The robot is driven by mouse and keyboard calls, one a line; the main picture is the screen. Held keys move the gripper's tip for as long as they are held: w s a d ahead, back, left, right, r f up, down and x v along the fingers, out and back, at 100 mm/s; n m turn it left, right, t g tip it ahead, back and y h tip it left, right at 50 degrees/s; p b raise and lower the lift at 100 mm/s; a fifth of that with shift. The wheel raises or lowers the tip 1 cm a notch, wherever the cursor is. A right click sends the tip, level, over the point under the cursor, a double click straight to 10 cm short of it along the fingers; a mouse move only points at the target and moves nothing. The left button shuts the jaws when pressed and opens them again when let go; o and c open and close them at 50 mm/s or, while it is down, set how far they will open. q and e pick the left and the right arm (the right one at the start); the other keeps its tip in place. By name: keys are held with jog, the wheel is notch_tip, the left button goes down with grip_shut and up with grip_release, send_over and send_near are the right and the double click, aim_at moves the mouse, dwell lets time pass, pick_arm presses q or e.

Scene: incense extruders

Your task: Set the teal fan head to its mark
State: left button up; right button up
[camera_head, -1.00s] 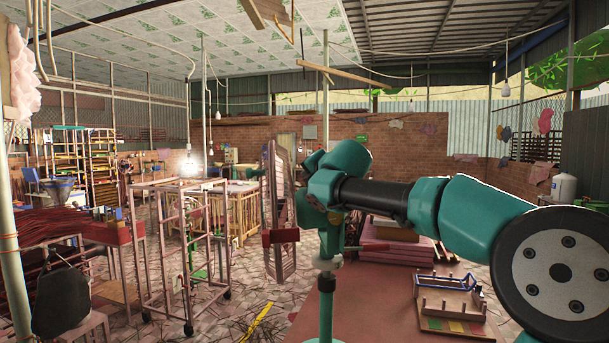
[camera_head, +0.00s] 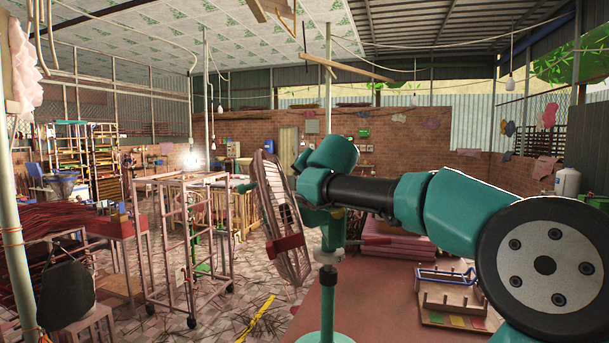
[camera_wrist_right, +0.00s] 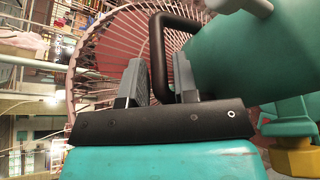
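The fan has a round wire cage (camera_head: 287,225) with a dark red band, seen obliquely, on a teal stand post (camera_head: 328,300) in the head view. In the right wrist view, the teal fan head (camera_wrist_right: 255,60) fills the upper right, with the cage wires (camera_wrist_right: 105,50) behind my fingers. A black handle loop (camera_wrist_right: 158,50) runs down between the grey fingers of my right gripper (camera_wrist_right: 160,85), which look closed on it with little gap. My right wrist hides much of the fan head in the head view. I cannot make out the mark. My left gripper is out of view.
A reddish table (camera_head: 375,315) lies below my right arm, with a small wooden peg rack (camera_head: 447,298) at its right. Stacked red boards (camera_head: 395,243) stand behind. A pink metal frame cart (camera_head: 185,250) stands left of the fan on open tiled floor.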

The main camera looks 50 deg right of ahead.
jog(key=v, duration=1.7)
jog(key=shift+s, duration=0.15)
jog(key=shift+a, duration=0.15)
